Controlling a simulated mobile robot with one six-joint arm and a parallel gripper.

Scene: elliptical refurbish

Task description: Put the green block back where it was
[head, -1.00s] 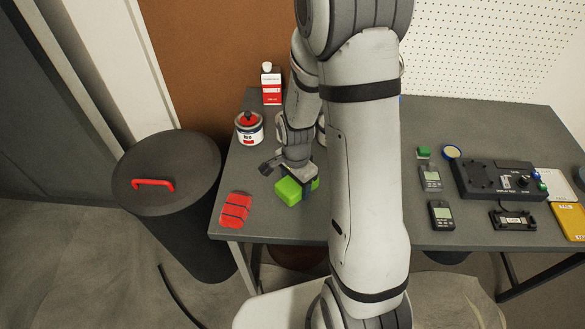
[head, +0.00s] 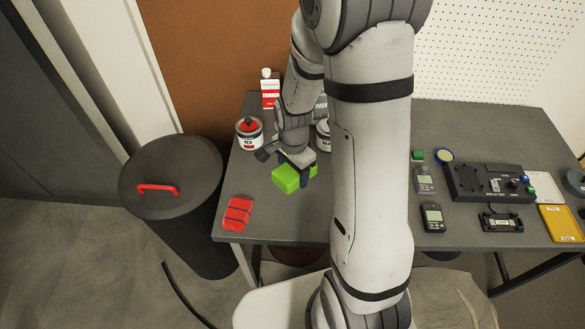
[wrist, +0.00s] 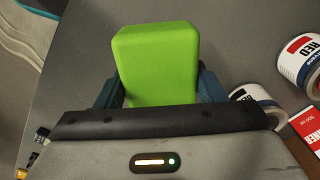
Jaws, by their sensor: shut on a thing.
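The bright green block (head: 287,179) is between the fingers of my gripper (head: 299,174), over the left part of the grey table (head: 290,221). In the wrist view the block (wrist: 156,62) fills the space between the two dark blue fingers of my gripper (wrist: 155,90), which is shut on it. The block looks held a little above the table top, though the exact gap is hard to tell. My arm hides the middle of the table.
A second can (head: 323,136) and a red-and-white bottle (head: 270,90) stand behind. Meters (head: 432,217) and a black device (head: 490,183) are at right. A dark bin (head: 171,185) stands left.

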